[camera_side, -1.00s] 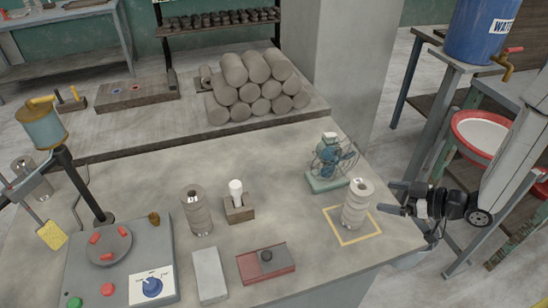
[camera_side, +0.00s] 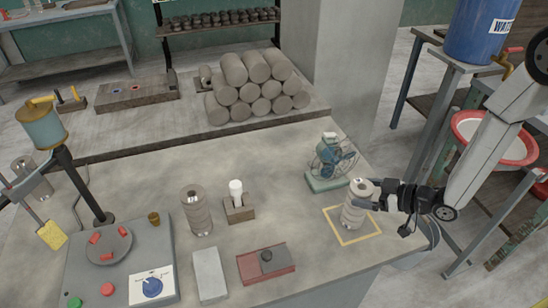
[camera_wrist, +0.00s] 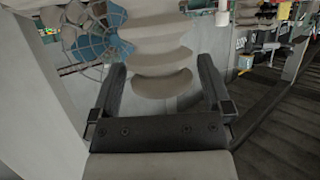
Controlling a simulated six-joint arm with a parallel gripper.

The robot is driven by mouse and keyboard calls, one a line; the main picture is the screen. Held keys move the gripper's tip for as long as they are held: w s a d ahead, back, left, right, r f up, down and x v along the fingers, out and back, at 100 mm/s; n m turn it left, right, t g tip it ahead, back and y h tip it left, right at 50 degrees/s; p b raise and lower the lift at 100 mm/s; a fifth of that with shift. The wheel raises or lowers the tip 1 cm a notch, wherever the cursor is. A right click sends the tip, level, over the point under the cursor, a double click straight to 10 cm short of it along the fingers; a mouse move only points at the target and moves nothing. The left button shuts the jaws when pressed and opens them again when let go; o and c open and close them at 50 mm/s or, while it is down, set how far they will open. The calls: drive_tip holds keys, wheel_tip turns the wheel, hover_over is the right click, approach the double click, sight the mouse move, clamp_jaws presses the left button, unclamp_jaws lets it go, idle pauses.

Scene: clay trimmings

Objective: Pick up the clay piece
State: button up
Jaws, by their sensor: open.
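A pale grey, ribbed, upright clay piece (camera_side: 354,214) stands inside a yellow square outline (camera_side: 330,227) on the table, near its right edge. My gripper (camera_side: 366,195) has come to it from the right, with its fingers at the upper part of the piece. In the wrist view my gripper (camera_wrist: 162,68) is open, with one dark finger on each side of the ribbed clay piece (camera_wrist: 157,60). I cannot tell whether either finger touches it. Small red pieces (camera_side: 107,256) lie on and beside a round disc on the left.
A caged fan (camera_side: 330,165) stands just behind the clay piece. A second ribbed cylinder (camera_side: 197,212), a white-topped holder (camera_side: 238,205), a grey block (camera_side: 209,276) and a red tray (camera_side: 266,263) stand to the left. Stacked logs (camera_side: 255,90) are behind.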

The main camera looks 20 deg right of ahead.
drive_tip(key=shift+x, duration=0.85)
drive_tip(key=shift+r, duration=0.1)
clamp_jaws()
